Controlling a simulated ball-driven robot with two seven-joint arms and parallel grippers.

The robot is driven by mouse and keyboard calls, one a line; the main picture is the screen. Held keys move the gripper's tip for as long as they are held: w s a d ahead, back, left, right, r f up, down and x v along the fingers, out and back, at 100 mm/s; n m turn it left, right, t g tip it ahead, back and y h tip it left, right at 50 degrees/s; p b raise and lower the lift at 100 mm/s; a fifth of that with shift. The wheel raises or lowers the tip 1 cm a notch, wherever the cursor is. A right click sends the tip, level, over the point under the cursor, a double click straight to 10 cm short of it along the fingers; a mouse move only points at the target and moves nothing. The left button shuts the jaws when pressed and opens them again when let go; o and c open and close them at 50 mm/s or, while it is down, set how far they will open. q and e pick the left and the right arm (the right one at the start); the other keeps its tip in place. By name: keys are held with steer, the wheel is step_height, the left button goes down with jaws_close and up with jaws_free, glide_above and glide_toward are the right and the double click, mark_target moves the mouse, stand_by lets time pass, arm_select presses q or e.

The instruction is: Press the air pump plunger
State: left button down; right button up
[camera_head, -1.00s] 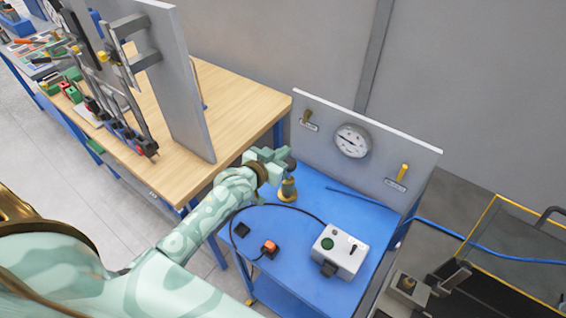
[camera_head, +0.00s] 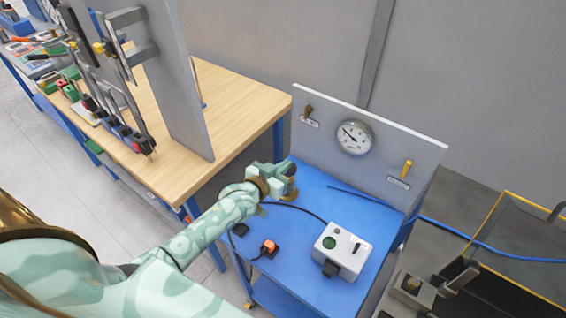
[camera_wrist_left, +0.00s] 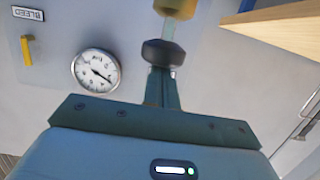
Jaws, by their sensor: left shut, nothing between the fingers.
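The air pump (camera_head: 291,194) stands on the blue cart near its back left corner, mostly hidden behind my left gripper (camera_head: 284,174) in the head view. In the left wrist view, which is upside down, the plunger has a dark round knob (camera_wrist_left: 168,53) on a pale rod, leading to the yellow pump body (camera_wrist_left: 176,7). My left gripper (camera_wrist_left: 163,88) is shut and empty, its fingertips at the knob. I cannot tell whether they touch it. My right gripper is not in view.
A white box (camera_head: 341,249) and an orange switch (camera_head: 269,246) sit on the blue cart (camera_head: 305,285). A wooden bench (camera_head: 235,95) stands close on the left.

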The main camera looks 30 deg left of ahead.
arm_select(q)
step_height(320, 180, down, 2)
steer(key=shift+s+f, duration=0.15)
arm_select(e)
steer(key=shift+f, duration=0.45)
